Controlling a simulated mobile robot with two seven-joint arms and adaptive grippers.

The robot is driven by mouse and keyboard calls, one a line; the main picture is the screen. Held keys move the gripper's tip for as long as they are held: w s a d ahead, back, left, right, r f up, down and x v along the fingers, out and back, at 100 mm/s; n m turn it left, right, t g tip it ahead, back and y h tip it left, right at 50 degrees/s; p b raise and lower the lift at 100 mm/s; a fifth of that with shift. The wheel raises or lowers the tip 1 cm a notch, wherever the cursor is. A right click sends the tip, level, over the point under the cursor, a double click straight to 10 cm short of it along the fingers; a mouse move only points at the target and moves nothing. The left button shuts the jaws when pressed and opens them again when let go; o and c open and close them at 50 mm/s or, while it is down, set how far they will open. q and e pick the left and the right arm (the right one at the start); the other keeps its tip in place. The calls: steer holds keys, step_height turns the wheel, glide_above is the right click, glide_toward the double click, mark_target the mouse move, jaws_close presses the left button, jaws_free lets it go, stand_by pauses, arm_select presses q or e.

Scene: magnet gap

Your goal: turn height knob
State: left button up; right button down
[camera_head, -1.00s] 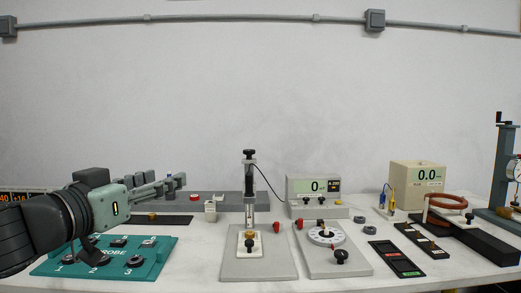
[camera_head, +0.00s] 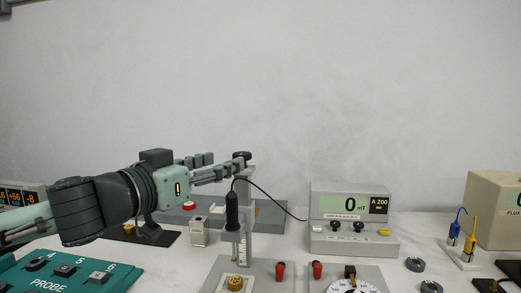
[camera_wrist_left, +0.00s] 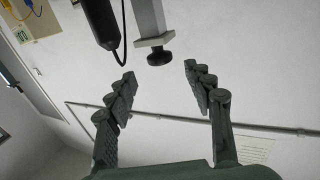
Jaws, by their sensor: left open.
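The black height knob (camera_head: 242,155) tops the grey probe stand (camera_head: 246,187). The black probe (camera_head: 232,212) hangs beside the column on a cable. My left gripper (camera_head: 238,167) comes in from the left, its fingertips overlapping the top of the stand in the head view and partly covering the knob. In the left wrist view the gripper (camera_wrist_left: 159,75) is open and empty. The knob (camera_wrist_left: 159,58) shows just beyond and between its fingertips; contact cannot be told. The probe (camera_wrist_left: 100,20) hangs left of it there. My right gripper is not in view.
A millitesla meter (camera_head: 350,217) reading 0 stands right of the stand. A teal probe panel (camera_head: 75,270) lies at front left. A small white block (camera_head: 199,232) and a red-topped button (camera_head: 189,205) are below my left arm. A beige flux box (camera_head: 497,208) is at far right.

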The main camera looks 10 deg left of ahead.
mark_target(236, 156)
arm_select(q)
steer(key=shift+w+d, duration=0.15)
steer(key=shift+w, duration=0.15)
steer(key=shift+w+d+r, duration=0.1)
steer(key=shift+w+r, duration=0.05)
steer(key=shift+w, duration=0.1)
steer(key=p+x, duration=0.1)
steer(key=x, duration=0.5)
steer(key=shift+w+d, duration=0.1)
steer(key=shift+w, duration=0.2)
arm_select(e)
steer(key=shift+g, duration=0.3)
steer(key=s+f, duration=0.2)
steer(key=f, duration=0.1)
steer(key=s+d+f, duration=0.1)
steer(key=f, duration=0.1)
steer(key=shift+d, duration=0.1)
arm_select(q)
steer(key=shift+c, duration=0.3)
steer(key=c, duration=1.1)
steer(key=shift+h, duration=0.3)
